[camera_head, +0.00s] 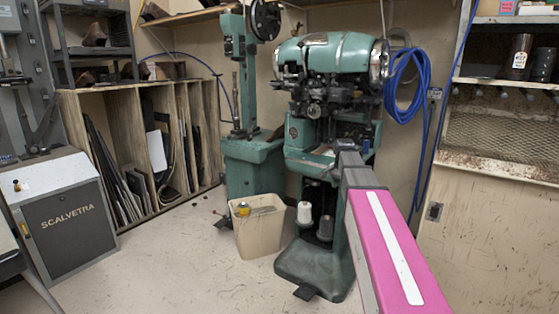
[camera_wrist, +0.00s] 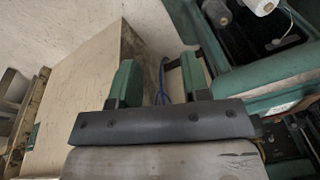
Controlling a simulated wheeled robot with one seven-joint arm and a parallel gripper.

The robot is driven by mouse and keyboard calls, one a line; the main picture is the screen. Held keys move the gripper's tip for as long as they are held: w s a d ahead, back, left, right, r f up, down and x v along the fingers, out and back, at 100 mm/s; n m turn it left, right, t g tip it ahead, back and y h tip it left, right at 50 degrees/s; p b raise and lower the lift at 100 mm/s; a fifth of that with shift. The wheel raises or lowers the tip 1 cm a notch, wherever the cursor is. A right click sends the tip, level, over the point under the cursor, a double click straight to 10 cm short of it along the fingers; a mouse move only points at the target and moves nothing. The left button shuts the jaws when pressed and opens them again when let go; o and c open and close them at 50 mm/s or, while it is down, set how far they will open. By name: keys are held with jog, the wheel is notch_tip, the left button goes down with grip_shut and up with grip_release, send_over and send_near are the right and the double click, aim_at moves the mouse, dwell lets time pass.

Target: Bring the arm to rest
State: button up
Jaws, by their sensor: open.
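My gripper (camera_wrist: 160,80) shows in the wrist view with its two green and black fingers apart and nothing between them. In the head view my pink and grey arm reaches away from the lower right toward the green sole stitcher (camera_head: 331,54). The arm's far end overlaps the stitcher's middle, and the fingers cannot be made out there. I cannot tell how near the arm is to the machine. Green machine parts (camera_wrist: 275,75) also show at the right of the wrist view.
A beige bin (camera_head: 258,232) stands left of the stitcher's base. A second green machine (camera_head: 252,160) stands behind it. Blue hose (camera_head: 400,78) hangs at the right, by a shelf unit (camera_head: 500,158). A wooden rack (camera_head: 125,92) and Scalvetra cabinet (camera_head: 70,215) stand left. Floor at front left is clear.

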jog(key=s+a+f+n, duration=0.2)
jog(key=s+f+n, duration=0.1)
jog(key=s+f, duration=0.5)
jog(key=s+a+f+n+g, duration=0.1)
jog(key=s+f+n, duration=0.3)
jog(key=s+f, duration=0.4)
jog(key=s+a+f+n+g, duration=0.1)
jog(key=s+a+f+n, duration=0.2)
jog(key=s+f, duration=0.5)
jog(key=shift+s+a+f+y, duration=0.2)
jog(key=shift+a+f+y, duration=0.05)
jog(key=shift+f+y, duration=0.1)
